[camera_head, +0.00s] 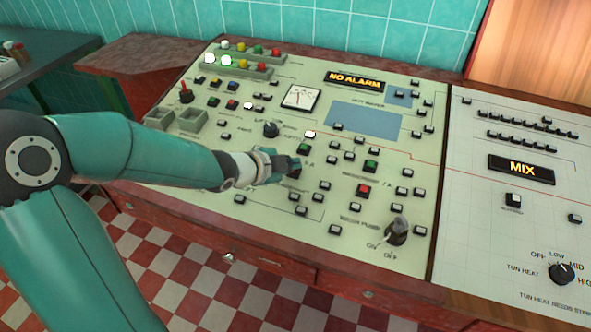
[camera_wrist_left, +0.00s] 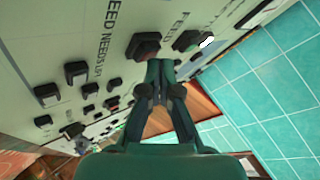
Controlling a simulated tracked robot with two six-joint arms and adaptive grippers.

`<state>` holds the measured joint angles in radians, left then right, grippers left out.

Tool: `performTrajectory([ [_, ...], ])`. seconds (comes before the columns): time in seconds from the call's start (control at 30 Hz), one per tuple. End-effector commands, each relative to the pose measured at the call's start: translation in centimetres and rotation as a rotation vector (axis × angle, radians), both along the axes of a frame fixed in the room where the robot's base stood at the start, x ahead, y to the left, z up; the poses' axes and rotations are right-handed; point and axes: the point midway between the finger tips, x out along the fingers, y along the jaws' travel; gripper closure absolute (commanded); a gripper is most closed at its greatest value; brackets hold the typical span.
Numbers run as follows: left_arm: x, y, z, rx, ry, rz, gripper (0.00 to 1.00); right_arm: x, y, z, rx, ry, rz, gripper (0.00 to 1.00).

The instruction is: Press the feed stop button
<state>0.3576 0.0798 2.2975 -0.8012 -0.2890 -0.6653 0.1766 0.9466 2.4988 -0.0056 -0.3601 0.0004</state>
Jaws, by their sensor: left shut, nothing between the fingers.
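My left gripper (camera_head: 290,163) is shut and empty, low over the control panel in the head view. A dark red button (camera_head: 295,174) is partly hidden under its fingertips, just below a green button (camera_head: 303,149). In the left wrist view, the shut fingertips (camera_wrist_left: 160,66) are beside the dark red square button (camera_wrist_left: 143,46). I cannot tell whether they touch it. The green button (camera_wrist_left: 187,40) is to its right, with the word FEED printed near the two. My right gripper is not in view.
The pale control panel (camera_head: 237,147) carries several other small buttons, a dial gauge (camera_head: 299,97), and a NO ALARM display (camera_head: 354,80). Another green button (camera_head: 371,166) and red button (camera_head: 363,190) are to the right. A MIX display (camera_head: 521,169) is on the right-hand panel.

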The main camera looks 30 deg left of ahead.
Motion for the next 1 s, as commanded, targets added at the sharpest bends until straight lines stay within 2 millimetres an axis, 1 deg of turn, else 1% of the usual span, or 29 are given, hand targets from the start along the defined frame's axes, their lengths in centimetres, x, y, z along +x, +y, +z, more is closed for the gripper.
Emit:
performTrajectory([
  [0.5, 0.1, 0.0, -0.7, 0.0, 0.001, -0.001, 1.0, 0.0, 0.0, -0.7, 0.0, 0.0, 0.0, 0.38],
  [0.73, 0.1, 0.0, -0.6, 0.0, 0.001, -0.001, 1.0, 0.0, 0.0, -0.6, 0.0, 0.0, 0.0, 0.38],
  [0.87, 0.1, 0.0, -0.3, 0.0, 0.001, -0.001, 1.0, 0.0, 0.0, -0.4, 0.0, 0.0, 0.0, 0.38],
  [1.0, 0.0, 0.0, 0.4, 0.0, 0.001, -0.001, 1.0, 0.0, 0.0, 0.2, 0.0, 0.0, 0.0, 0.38],
])
